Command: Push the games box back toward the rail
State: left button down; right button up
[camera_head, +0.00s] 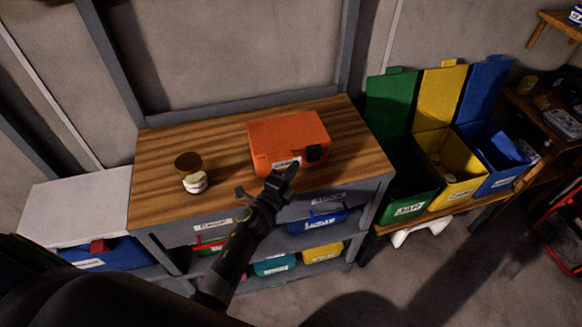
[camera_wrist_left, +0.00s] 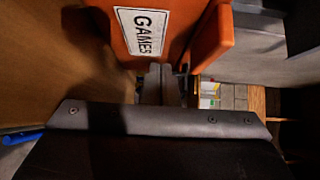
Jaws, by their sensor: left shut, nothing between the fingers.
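The games box (camera_head: 290,132) is an orange case with a white label and a dark latch on its front. It sits on the wooden top of the bench (camera_head: 160,150), with a strip of bare wood between it and the grey rail (camera_head: 240,107) along the back. My left gripper (camera_head: 275,183) is shut and empty, just in front of the box near its label. In the left wrist view the orange box (camera_wrist_left: 190,25) with its GAMES label fills the top, close ahead of the shut fingertips (camera_wrist_left: 160,82). I cannot tell whether they touch it. My right gripper is not in view.
A jar (camera_head: 192,172) with a brown top stands left of the box. Green, yellow and blue bins (camera_head: 450,185) with raised lids stand to the right. Labelled coloured bins (camera_head: 318,222) sit under the bench top.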

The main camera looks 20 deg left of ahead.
pick_arm(q)
jog(key=shift+w+a, duration=0.4)
jog(key=shift+w, duration=0.1)
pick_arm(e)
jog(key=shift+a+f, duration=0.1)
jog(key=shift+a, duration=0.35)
